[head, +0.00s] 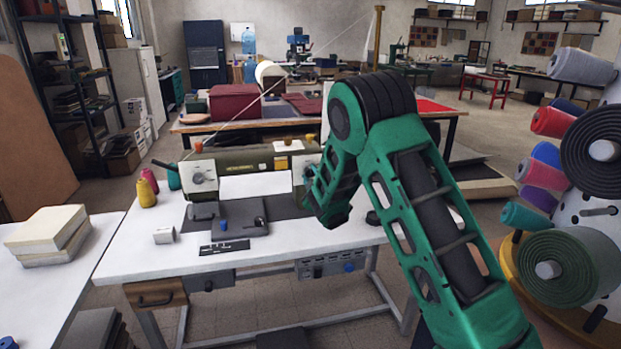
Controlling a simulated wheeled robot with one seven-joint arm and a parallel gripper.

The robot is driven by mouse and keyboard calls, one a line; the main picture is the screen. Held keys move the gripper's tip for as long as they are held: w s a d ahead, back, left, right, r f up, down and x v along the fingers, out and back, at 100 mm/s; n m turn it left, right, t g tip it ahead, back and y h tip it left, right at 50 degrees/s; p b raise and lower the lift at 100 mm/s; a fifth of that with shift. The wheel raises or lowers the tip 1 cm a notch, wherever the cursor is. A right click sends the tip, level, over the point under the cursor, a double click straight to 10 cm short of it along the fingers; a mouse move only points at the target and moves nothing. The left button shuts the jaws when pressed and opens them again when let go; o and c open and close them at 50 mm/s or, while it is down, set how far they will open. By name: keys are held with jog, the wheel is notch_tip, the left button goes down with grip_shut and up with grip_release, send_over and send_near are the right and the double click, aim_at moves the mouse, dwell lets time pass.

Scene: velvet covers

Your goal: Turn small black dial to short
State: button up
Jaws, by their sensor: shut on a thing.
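An olive-green sewing machine (245,160) stands on a white table (140,245). My gripper (309,172) is at the front of the machine's right-hand pillar, at the end of my green arm. Its fingers are small in the view and partly covered by my own wrist. It is shut at the spot where the small black dial sits; the dial itself is hidden behind the fingers and wrist, so its setting cannot be read. A pale round dial (203,178) shows on the machine's left end.
Yellow (147,193) and teal (173,177) thread spools stand left of the machine. A white cup-like piece (164,235) and a dark ruler-like strip (217,247) lie on the table front. Large thread spools (567,268) crowd the right. The table's front left is mostly clear.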

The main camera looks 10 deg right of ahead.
jog(key=shift+a+f, duration=0.1)
jog(key=shift+a, duration=0.05)
jog(key=o, duration=1.1)
jog(key=s, duration=1)
jog(key=shift+s, duration=0.3)
